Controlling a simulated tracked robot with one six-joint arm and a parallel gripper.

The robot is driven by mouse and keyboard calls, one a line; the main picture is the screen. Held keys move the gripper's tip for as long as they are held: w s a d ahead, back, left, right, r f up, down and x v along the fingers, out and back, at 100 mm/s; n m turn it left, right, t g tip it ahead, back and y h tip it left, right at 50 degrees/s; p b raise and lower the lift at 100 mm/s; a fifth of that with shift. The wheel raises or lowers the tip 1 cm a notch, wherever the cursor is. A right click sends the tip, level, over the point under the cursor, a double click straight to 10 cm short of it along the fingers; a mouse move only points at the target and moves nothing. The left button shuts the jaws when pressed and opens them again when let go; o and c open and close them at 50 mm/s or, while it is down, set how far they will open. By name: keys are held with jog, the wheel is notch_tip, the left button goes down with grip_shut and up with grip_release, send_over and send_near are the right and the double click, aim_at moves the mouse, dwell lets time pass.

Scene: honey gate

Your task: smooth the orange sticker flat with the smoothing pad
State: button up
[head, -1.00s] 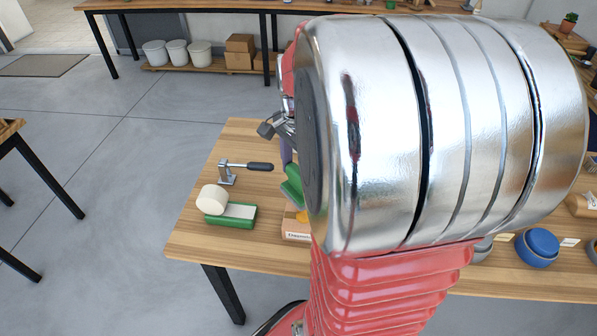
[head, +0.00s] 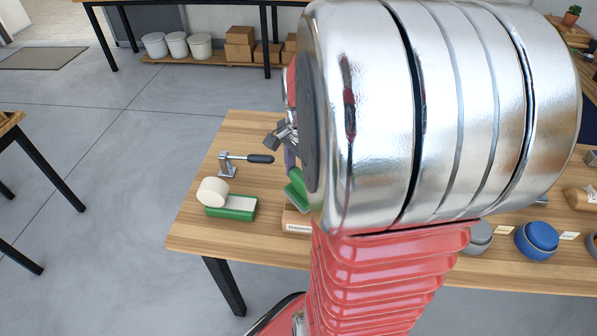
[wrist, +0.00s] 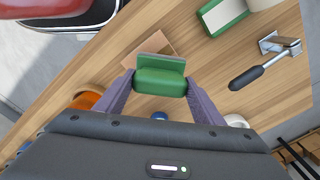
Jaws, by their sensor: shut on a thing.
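My gripper (wrist: 160,88) is shut on a green smoothing pad (wrist: 160,81) with a grey strip along its far edge. The pad also shows in the head view (head: 297,188), partly behind my arm. In the wrist view the pad lies in front of a light brown box (wrist: 132,56) on the table. The box's labelled front shows in the head view (head: 296,222). I cannot make out the orange sticker now; the pad and my arm hide much of the box. I cannot tell whether the pad touches the box.
A green tray (head: 237,214) with a pale face and a cream roll (head: 212,191) stand left of the box on the wooden table (head: 195,237). A clamp with a dark handle (head: 260,159) stands behind them. An orange container (wrist: 85,100) is partly hidden by a finger.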

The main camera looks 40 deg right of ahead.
jog(key=s, duration=0.3)
jog(key=s+a, duration=0.1)
jog(key=s, duration=0.1)
jog(key=shift+f, duration=0.35)
jog(key=shift+s+f, duration=0.15)
jog(key=shift+f, duration=0.2)
jog(key=shift+c, duration=1.3)
jog(key=shift+w+r+g, duration=0.1)
jog(key=shift+w+g, duration=0.3)
jog(key=shift+f, duration=0.55)
